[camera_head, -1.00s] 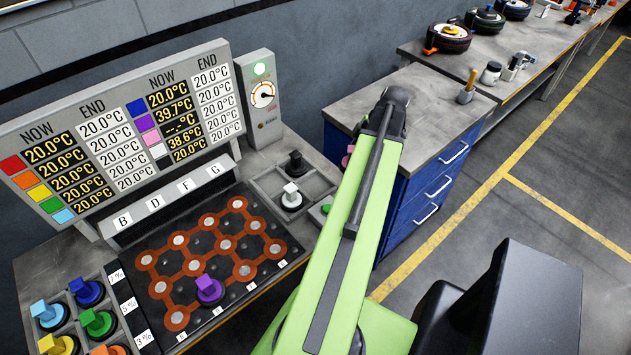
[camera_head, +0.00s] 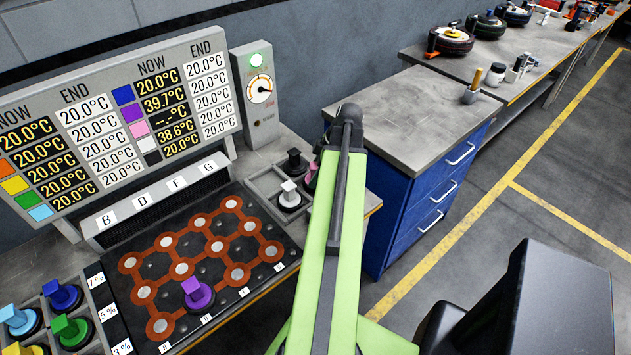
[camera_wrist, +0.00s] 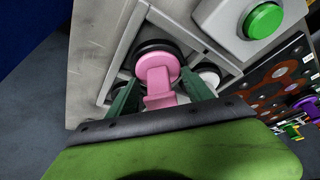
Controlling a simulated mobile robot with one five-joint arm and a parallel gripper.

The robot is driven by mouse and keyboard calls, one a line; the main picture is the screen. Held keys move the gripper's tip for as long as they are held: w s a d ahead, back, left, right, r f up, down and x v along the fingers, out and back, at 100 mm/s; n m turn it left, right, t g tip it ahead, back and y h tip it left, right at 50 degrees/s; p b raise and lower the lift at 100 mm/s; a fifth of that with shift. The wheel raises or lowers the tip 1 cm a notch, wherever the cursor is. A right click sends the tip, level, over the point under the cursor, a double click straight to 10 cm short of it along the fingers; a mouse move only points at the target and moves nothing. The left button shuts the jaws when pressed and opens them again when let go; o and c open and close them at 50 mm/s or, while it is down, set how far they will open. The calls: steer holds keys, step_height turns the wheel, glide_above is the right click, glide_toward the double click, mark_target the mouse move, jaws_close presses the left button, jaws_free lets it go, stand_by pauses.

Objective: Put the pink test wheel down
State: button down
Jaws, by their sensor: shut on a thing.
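The pink test wheel (camera_wrist: 158,68) with its black tyre is between the two dark green fingers of my gripper (camera_wrist: 163,84) in the wrist view. The gripper is shut on its pink handle. The wheel is over the grey compartment tray (camera_wrist: 118,60); I cannot tell whether it touches the tray floor. In the head view only a bit of pink (camera_head: 311,172) shows beside my green arm, which hides most of the gripper. The tray also holds a white-topped wheel (camera_head: 289,194) and a black wheel (camera_head: 294,160).
A green button box (camera_wrist: 262,18) stands beside the tray. The hexagon-patterned board (camera_head: 150,268) bears a purple wheel (camera_head: 197,293). Several coloured wheels (camera_head: 62,296) sit at lower left. A blue drawer cabinet (camera_head: 425,205) with a mostly bare top stands right of my arm.

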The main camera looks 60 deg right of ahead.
steer(key=shift+f, duration=0.95)
steer(key=shift+r, duration=0.3)
steer(key=shift+f, duration=0.25)
steer(key=shift+c, duration=2.1)
jaws_free()
steer(key=shift+r, duration=0.15)
steer(key=p+v, duration=1.1)
steer(key=v, duration=0.1)
